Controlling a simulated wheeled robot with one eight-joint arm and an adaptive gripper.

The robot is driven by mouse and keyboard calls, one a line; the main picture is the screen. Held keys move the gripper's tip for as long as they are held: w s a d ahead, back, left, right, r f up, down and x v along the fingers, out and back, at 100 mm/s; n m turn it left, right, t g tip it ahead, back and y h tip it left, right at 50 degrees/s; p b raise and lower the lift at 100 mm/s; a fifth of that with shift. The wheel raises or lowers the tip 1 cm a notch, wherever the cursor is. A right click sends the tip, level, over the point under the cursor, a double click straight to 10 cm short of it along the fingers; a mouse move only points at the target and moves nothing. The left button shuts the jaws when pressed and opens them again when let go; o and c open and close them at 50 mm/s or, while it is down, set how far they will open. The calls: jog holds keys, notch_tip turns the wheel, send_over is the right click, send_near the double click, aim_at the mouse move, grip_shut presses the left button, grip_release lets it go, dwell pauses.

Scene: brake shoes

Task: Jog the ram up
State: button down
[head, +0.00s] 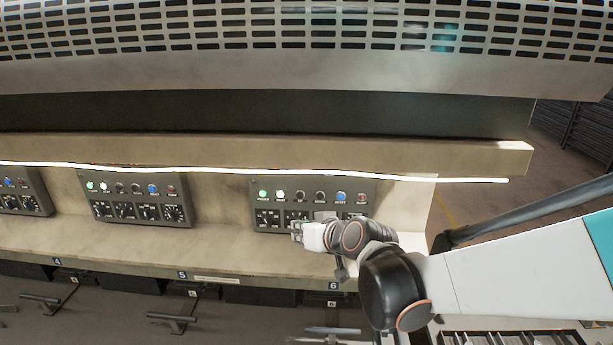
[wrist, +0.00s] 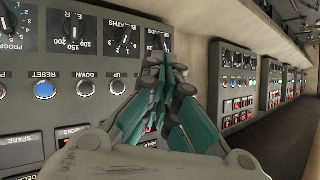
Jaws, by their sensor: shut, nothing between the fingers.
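The control panel of station 6 (head: 282,207) has a row of buttons and lamps above a row of dials. The UP button (wrist: 118,86) is a small round dark button, left of my gripper in the wrist view. It appears as a dark button (head: 300,195) in the head view. The DOWN button (wrist: 86,88) and the blue RESET button (wrist: 45,90) lie beside it. My gripper (wrist: 160,62) is shut and empty, with teal fingers close to the panel. In the head view, my gripper (head: 297,230) is in front of the lower dials. I cannot tell whether its tips touch the panel.
Dials (wrist: 74,30) stick out of the panel near my fingers. More control panels (head: 136,198) stand to the left along the beige machine front. A ledge (head: 180,262) runs below the panels, and an overhang with a light strip (head: 230,170) runs above.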

aim_at(300, 195)
jog(key=shift+w+a+r, duration=0.15)
jog(key=shift+a+r, duration=0.05)
jog(key=shift+a, duration=0.1)
jog(key=shift+w, duration=0.15)
jog(key=w, duration=0.8)
jog(key=shift+w+d, duration=0.15)
jog(key=shift+w, duration=0.1)
jog(key=shift+w, duration=0.2)
dwell(1.3)
jog(key=shift+w+b, duration=0.25)
jog(key=shift+b, duration=0.05)
jog(key=shift+w, duration=0.45)
dwell(0.8)
jog(key=shift+s, duration=0.15)
dwell(0.9)
jog(key=shift+s+b, duration=0.35)
jog(key=shift+s, duration=0.4)
